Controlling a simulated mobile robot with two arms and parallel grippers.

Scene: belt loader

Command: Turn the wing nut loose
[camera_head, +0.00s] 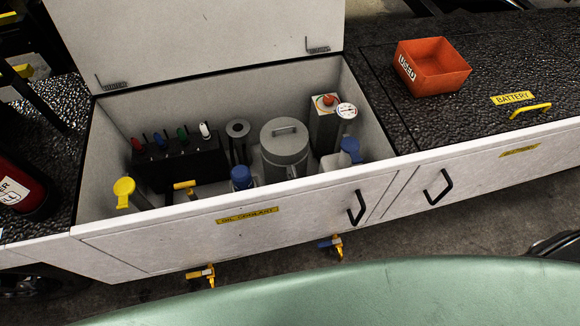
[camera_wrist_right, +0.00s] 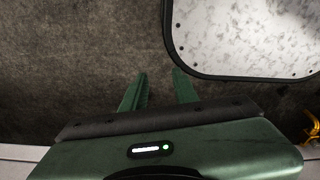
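I cannot make out a wing nut for certain in either view. In the head view a round grey canister (camera_head: 285,158) stands in the open compartment, with a small light bar (camera_head: 284,131) across its lid. I cannot tell whether this bar is a wing nut or a handle. My right gripper (camera_wrist_right: 159,73) shows in the right wrist view. Its two green fingers are apart with nothing between them, above dark rough ground. Neither gripper shows in the head view.
The white compartment (camera_head: 105,150) has its lid (camera_head: 200,35) raised. A red-orange bin (camera_head: 433,68) sits on the black deck.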

